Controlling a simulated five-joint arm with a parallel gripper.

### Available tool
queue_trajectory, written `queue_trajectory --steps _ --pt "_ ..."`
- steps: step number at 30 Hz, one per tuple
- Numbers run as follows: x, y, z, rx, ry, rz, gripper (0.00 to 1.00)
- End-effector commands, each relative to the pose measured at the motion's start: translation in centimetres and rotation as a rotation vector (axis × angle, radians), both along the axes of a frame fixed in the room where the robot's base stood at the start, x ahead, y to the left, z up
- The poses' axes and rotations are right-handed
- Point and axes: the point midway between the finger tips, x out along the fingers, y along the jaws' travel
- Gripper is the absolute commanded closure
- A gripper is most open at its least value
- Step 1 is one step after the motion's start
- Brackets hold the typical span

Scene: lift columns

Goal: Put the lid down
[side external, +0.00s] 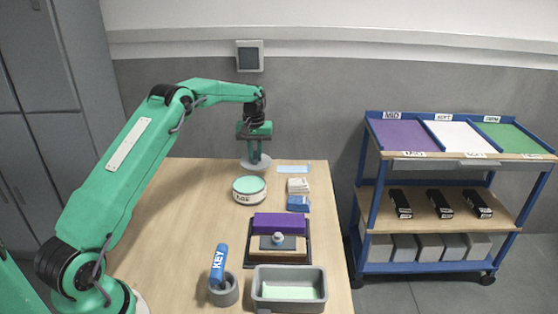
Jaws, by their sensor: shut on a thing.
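My gripper (254,150) is at the far end of the table, pointing down. It is shut on a grey round lid (256,163), which is level and low over or on the table; I cannot tell whether it touches. A round white tin (249,197) with a pale green top stands just in front of the lid, apart from it in the picture. Its dark label is too small to read surely. The fingertips are small and partly hidden against the lid.
White (298,186) and blue (299,203) stacks sit right of the tin, near a pale blue patch (293,169). Nearer stand a purple block (279,223), a knobbed grey piece (278,243), a grey tray (289,272) and a blue KEY tag (218,262) in a grey cup (224,292).

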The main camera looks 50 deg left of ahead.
Motion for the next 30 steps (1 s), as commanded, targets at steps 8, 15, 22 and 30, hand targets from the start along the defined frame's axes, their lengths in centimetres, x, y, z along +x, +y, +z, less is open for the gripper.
queue_trajectory --steps 8,15,22,30 --pt "0.3 2.7 -1.7 0.0 0.0 0.001 1.0" --pt "0.3 2.9 -1.8 0.0 0.0 0.001 1.0" --pt "0.3 2.9 -3.7 -0.001 0.002 0.001 1.0" --pt "0.3 2.9 -5.8 -0.001 0.001 0.0 1.0"
